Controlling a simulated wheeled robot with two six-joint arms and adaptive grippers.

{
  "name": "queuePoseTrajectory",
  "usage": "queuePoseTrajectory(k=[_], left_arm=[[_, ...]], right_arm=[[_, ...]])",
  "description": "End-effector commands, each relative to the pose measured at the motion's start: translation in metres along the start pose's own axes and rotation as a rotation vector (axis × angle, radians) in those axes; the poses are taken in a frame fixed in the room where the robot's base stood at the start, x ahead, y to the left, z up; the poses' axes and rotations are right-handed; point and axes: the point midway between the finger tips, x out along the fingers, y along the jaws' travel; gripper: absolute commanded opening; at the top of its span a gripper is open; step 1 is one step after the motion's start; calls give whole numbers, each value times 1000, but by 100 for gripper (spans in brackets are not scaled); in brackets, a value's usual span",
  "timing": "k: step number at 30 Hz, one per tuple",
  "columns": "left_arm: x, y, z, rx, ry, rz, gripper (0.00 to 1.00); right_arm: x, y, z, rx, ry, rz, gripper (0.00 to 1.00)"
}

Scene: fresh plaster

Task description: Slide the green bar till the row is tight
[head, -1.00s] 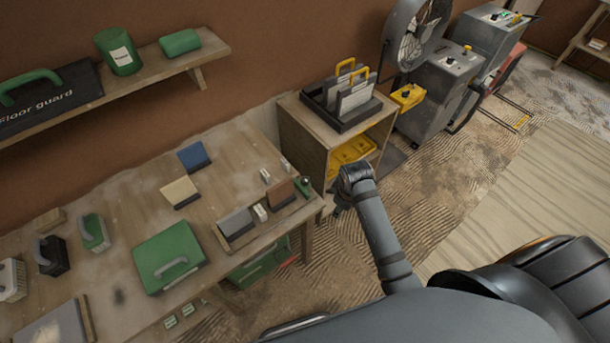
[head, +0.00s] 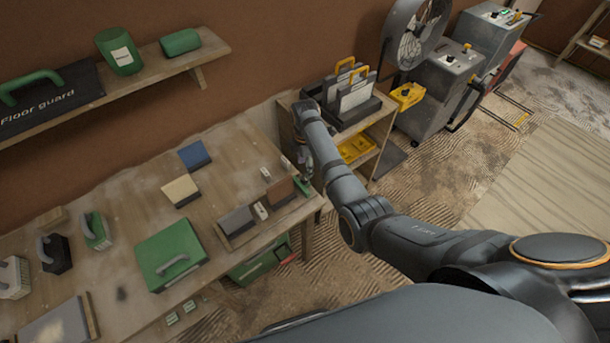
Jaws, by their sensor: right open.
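The green bar (head: 302,187) stands at the right end of a shallow wooden holder (head: 262,229) near the front right of the workbench. Left of the bar in this row are a brown block (head: 279,191), a small white piece (head: 261,210) and a grey block (head: 237,220). Small gaps show around the white piece. My right gripper (head: 305,168) is open and points down just above and behind the green bar, partly hidden by its own wrist. I cannot tell whether it touches the bar. My left gripper is not in view.
A blue block (head: 194,156), a cream block (head: 180,191) and two small white pieces (head: 266,173) lie behind the row. A green case (head: 170,254) sits to the left. A wooden cabinet with a dark rack (head: 375,108) stands close by my right forearm.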

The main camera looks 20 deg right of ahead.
Motion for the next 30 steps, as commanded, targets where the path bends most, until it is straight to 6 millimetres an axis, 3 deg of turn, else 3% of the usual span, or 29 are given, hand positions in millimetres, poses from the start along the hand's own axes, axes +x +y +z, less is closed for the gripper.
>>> queuePoseTrajectory(k=[3, 9, 21, 30], left_arm=[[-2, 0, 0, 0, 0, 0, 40], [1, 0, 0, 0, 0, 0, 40], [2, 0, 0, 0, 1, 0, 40], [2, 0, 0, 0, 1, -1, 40]], right_arm=[[26, -1, 0, 1, 0, -3, 52], [59, 0, 0, 2, 0, -1, 52], [68, 0, 0, 2, 0, 2, 50], [68, 0, 0, 2, 0, 1, 10]])
